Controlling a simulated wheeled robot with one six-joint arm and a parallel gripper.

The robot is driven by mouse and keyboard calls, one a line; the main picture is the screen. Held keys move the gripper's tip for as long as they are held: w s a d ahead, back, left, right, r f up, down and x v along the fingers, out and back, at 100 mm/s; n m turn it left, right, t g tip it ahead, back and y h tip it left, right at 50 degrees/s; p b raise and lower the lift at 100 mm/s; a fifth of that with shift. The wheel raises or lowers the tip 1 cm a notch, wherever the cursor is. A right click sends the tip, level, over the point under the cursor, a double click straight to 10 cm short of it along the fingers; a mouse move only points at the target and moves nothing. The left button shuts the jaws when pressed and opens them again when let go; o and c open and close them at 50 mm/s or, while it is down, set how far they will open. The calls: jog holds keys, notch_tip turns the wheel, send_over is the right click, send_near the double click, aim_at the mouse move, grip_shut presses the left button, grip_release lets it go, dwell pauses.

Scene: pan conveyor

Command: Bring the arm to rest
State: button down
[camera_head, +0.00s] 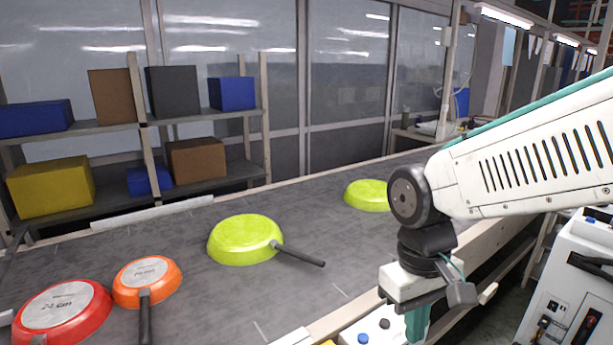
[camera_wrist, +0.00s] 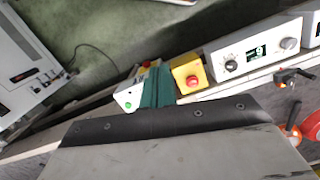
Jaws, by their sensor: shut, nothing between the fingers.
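My arm reaches in from the right in the head view and bends down at the wrist. My gripper (camera_head: 416,325) points down over the conveyor's near edge, its teal fingers partly cut off by the frame's bottom. In the wrist view the teal fingers of my gripper (camera_wrist: 158,84) are together with nothing between them. They are above or in front of a small white button box (camera_wrist: 130,97); I cannot tell whether they touch it. No pan is in contact with my gripper.
The grey conveyor (camera_head: 330,235) carries upside-down pans: red (camera_head: 62,305), orange (camera_head: 147,278), and two lime-green ones (camera_head: 243,240) (camera_head: 366,195). A yellow emergency-stop box (camera_wrist: 190,74) and a display unit (camera_wrist: 252,54) line its edge. A white cabinet (camera_head: 570,285) stands right. Shelves (camera_head: 200,113) hold boxes.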

jog(key=s+d+r+m+t, duration=0.2)
jog(key=s+d+r+m, duration=0.2)
jog(key=s+d, duration=0.5)
jog(key=shift+s+d+r+t+y, duration=0.3)
jog(key=shift+d+r, duration=0.35)
jog(key=shift+r, duration=0.15)
